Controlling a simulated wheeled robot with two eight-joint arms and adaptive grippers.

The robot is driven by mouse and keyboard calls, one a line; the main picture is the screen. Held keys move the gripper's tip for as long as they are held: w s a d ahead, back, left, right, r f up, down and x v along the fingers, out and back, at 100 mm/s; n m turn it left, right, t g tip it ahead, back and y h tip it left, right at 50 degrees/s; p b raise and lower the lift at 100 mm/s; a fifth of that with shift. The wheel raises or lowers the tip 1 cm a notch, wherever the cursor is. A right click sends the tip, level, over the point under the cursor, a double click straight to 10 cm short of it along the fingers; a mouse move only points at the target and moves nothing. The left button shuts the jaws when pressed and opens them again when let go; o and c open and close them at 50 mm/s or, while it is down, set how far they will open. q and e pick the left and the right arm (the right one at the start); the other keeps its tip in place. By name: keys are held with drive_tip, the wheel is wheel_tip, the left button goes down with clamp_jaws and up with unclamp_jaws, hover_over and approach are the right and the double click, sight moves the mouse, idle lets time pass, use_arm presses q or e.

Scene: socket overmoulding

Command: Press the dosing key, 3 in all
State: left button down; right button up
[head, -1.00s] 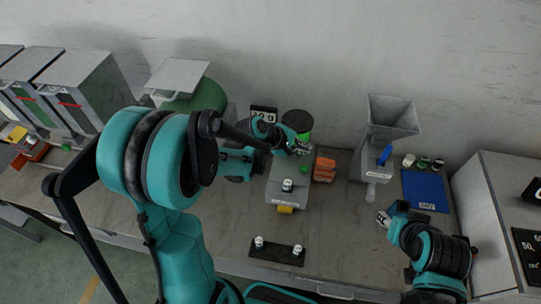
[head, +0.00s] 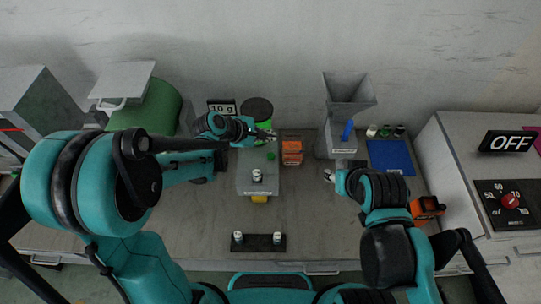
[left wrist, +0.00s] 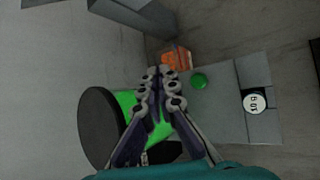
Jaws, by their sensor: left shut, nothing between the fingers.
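The green key (head: 271,156) sits on top of the grey dosing box (head: 243,185); it also shows in the left wrist view (left wrist: 199,80). My left gripper (head: 271,136) is shut and empty. It hangs just behind the key in the head view, apart from it. In the left wrist view its fingertips (left wrist: 160,78) lie left of the key, in front of a green container with a dark lid (left wrist: 97,128). A display (head: 222,108) behind the box seems to read 10 g. My right gripper (head: 333,177) is near the hopper's foot; its finger opening is unclear.
Orange blocks (head: 292,152) stand right of the box. A grey hopper with a blue lever (head: 347,131) and a blue mat (head: 390,158) are farther right. A black fixture (head: 258,244) lies at the front. A grey machine marked OFF (head: 460,150) borders the right.

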sight(269, 157)
use_arm(q)
wheel_tip(269, 157, down, 7)
drive_tip(key=b, duration=0.5)
drive_tip(key=shift+f, duration=0.1)
drive_tip(key=shift+f+b, duration=0.4)
drive_tip(key=shift+b, duration=0.15)
idle(0.6)
drive_tip(key=shift+f+b, duration=0.4)
drive_tip(key=shift+b, duration=0.1)
drive_tip(key=shift+f+b, duration=0.6)
idle(0.6)
drive_tip(key=shift+r, duration=0.2)
drive_tip(key=shift+r+p, duration=0.75)
drive_tip(key=shift+r, duration=0.1)
